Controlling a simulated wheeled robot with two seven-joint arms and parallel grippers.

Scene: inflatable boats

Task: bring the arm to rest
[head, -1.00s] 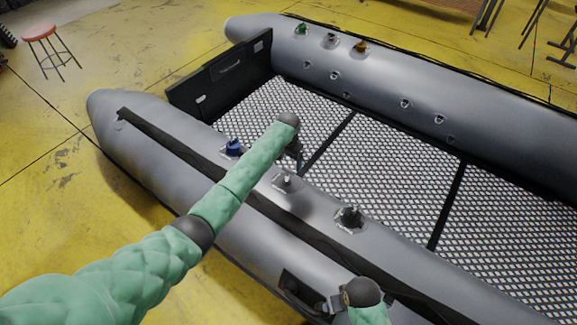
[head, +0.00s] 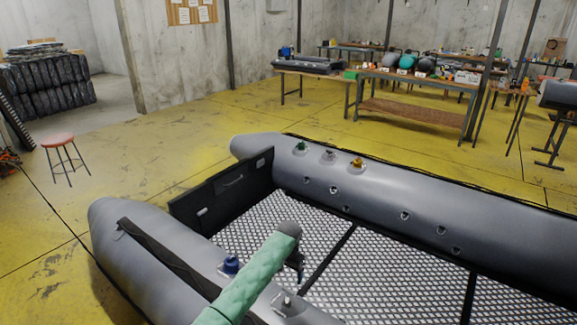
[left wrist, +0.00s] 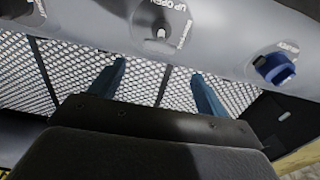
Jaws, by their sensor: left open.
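My left arm, in a green sleeve, reaches in from the bottom of the head view over the near tube of a grey inflatable boat (head: 390,190). My left gripper (head: 298,268) hangs at its end above the mesh floor and shows only in part there. In the left wrist view the two blue fingers of the left gripper (left wrist: 158,88) are apart with nothing between them. Beyond them are a valve (left wrist: 160,32) and a blue valve cap (left wrist: 275,68) on the tube. My right gripper does not show.
The black transom board (head: 225,185) stands between the tubes. Green, white and orange valve fittings (head: 330,155) sit on the far tube. A red stool (head: 60,142) stands at left. Workbenches (head: 415,82) line the back. Yellow floor around the boat is open.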

